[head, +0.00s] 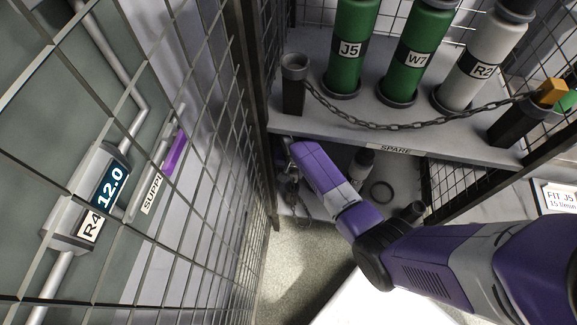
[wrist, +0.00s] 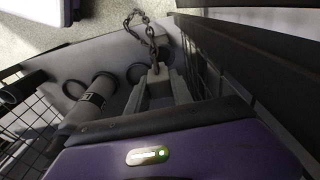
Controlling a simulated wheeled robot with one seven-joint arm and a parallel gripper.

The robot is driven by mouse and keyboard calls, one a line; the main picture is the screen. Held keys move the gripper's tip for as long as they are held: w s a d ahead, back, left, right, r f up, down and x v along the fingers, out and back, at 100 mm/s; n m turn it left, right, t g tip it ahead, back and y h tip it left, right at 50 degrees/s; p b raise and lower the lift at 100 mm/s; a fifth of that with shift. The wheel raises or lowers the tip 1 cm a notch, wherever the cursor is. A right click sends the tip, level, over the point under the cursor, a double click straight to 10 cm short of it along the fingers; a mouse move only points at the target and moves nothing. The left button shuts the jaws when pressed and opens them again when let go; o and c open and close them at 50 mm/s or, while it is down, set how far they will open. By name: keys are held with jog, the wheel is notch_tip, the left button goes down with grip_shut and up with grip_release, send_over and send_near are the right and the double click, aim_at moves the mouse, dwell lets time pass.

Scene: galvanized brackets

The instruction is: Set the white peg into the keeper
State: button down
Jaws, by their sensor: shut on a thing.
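My gripper (wrist: 159,84) is shut on a small pale piece, which I take to be the white peg (wrist: 157,70); the fingers hide most of it. A dark chain (wrist: 143,32) runs from this piece toward the top of the wrist view. In the head view my gripper (head: 287,163) is at the left end of the lower shelf, partly hidden by my purple arm. The chain (head: 293,188) hangs beside it. A dark open tube, probably the keeper (head: 415,210), stands at the right of the lower shelf, apart from my gripper. It also shows at the wrist view's left edge (wrist: 14,92).
A grey cylinder (wrist: 88,105) stands on the lower shelf beside empty rings (wrist: 136,72). Above, the shelf labelled SPARE (head: 395,149) bears cylinders J5, W7 and R2, with a chain across its front and an orange peg (head: 550,91) at right. Mesh (head: 215,190) bounds the left.

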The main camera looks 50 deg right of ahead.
jog(key=shift+w+a+r, duration=0.1)
jog(key=shift+w+r, duration=0.1)
jog(key=shift+w, duration=0.4)
jog(key=shift+f+b, duration=0.3)
jog(key=f+b, duration=0.4)
jog(key=shift+s, duration=0.2)
jog(key=shift+s+p, duration=0.1)
jog(key=shift+p, duration=0.25)
jog(key=shift+f, duration=0.15)
dwell(0.7)
jog(key=shift+f+b, duration=1.15)
jog(key=shift+f, duration=0.6)
jog(key=c, duration=1.1)
grip_release()
